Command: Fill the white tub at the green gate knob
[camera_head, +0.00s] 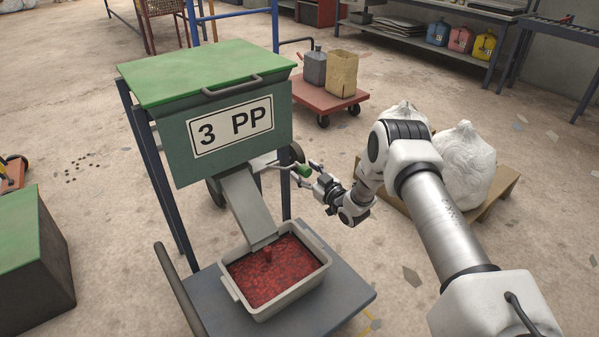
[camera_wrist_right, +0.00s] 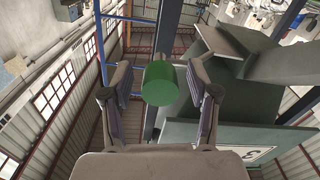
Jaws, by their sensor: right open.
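The white tub (camera_head: 296,294) sits under the chute (camera_head: 247,207) of the green bin marked "3 PP" (camera_head: 232,130). Red flakes (camera_head: 258,283) cover its inside to somewhat below the rim. A short red column stands between the chute mouth and the flakes, like flakes falling. The green gate knob (camera_head: 305,170) is at the bin's right side. My right gripper (camera_head: 301,174) is open at the knob. In the right wrist view the knob (camera_wrist_right: 159,82) lies between the two fingers, with gaps on both sides. My left gripper is not in view.
The tub stands on a grey cart (camera_head: 340,298) with a dark handle (camera_head: 176,285). A red trolley (camera_head: 318,98) stands behind. A green-topped box (camera_head: 30,260) is at left.

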